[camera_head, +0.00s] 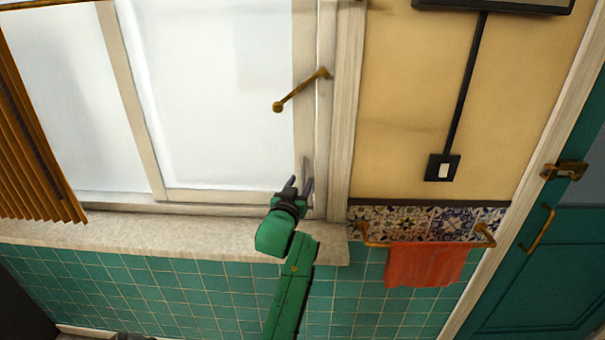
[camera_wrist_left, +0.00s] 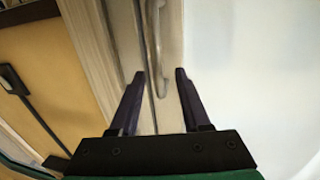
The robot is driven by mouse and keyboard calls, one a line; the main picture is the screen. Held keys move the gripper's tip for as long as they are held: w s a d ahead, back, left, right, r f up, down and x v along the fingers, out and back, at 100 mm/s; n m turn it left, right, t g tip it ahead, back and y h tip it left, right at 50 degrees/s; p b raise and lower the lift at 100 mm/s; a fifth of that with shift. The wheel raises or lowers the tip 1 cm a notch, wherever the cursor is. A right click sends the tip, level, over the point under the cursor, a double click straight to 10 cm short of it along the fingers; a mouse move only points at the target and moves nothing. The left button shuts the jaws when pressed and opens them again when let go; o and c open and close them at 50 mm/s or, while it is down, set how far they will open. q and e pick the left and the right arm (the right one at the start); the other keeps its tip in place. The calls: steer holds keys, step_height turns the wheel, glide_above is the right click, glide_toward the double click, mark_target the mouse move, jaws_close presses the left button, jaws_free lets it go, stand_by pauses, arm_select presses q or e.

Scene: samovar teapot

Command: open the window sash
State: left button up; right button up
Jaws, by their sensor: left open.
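The window sash (camera_head: 215,95) has frosted panes and a cream frame, and appears closed in the head view. A brass lever handle (camera_head: 302,88) sits slanted on its right stile. A slim grey metal pull (camera_head: 305,166) shows lower on that stile. My left gripper (camera_head: 300,182) is at the sash's lower right corner, below the brass lever, fingers pointing up. In the left wrist view my left gripper (camera_wrist_left: 160,74) is open, and the metal pull (camera_wrist_left: 151,50) runs down between its fingertips. I cannot tell whether they touch it. My right gripper is not in view.
A stone sill (camera_head: 150,232) runs under the window above green tiles. A wooden blind (camera_head: 35,150) hangs at left. A red towel (camera_head: 428,265) hangs on a brass rail to the right, below a black switch (camera_head: 442,167). A teal door (camera_head: 540,270) stands far right.

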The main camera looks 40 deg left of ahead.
arm_select(q)
steer(key=x, duration=0.3)
steer(key=shift+d, duration=0.15)
steer(key=shift+s, duration=0.1)
jaws_close()
stand_by(1.1)
